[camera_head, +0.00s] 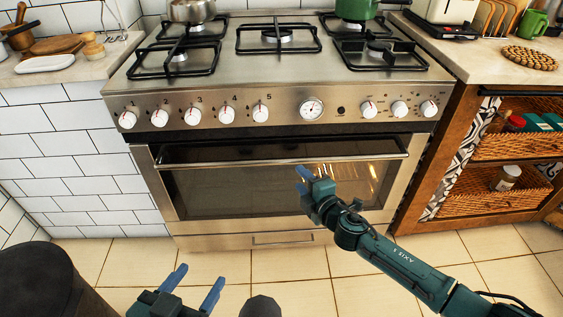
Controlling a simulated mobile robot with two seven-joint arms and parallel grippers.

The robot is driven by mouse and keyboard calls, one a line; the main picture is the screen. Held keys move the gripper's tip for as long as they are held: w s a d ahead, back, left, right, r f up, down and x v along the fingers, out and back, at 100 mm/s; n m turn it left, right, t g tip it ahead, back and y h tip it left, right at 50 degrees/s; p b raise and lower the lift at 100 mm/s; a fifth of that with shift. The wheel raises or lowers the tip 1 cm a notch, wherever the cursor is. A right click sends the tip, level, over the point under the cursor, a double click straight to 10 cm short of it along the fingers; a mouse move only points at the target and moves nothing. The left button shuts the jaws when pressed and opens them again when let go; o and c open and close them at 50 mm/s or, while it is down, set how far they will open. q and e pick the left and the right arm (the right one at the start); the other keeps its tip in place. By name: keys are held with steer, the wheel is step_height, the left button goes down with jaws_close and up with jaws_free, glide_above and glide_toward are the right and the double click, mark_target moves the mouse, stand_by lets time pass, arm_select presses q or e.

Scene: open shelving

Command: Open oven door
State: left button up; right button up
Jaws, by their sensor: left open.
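The steel oven (160,190) stands straight ahead. Its door has a dark glass window (235,195) and a long horizontal handle bar (230,157) near its top edge. The door looks upright and shut. My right gripper (302,180) is in front of the glass, a little below the handle in the picture. Its blue fingertips point up and left; their gap and any contact with the door are unclear. My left gripper (196,283) is low at the bottom left, open and empty, away from the oven. Its arm is mostly out of view.
Control knobs (228,114) line the front above the door. A pot (190,10) and a green pan (356,8) stand on the hob. A wooden shelf unit with baskets (505,195) is at right. A dark round-topped object (45,285) stands at lower left. Tiled floor before the oven is clear.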

mark_target(285, 163)
steer(key=b+x, duration=0.2)
steer(key=x, duration=0.4)
steer(key=shift+s+f, duration=0.1)
steer(key=shift+f, duration=0.05)
arm_select(q)
steer(key=shift+w+d+f+m+t+h+b, duration=0.5)
steer(key=shift+w+f+m+t+b, duration=0.2)
steer(key=shift+f+t+b, duration=0.3)
arm_select(e)
steer(key=shift+x, duration=2.55)
arm_select(q)
steer(key=shift+r, duration=0.15)
arm_select(e)
steer(key=shift+c, duration=0.2)
jaws_close()
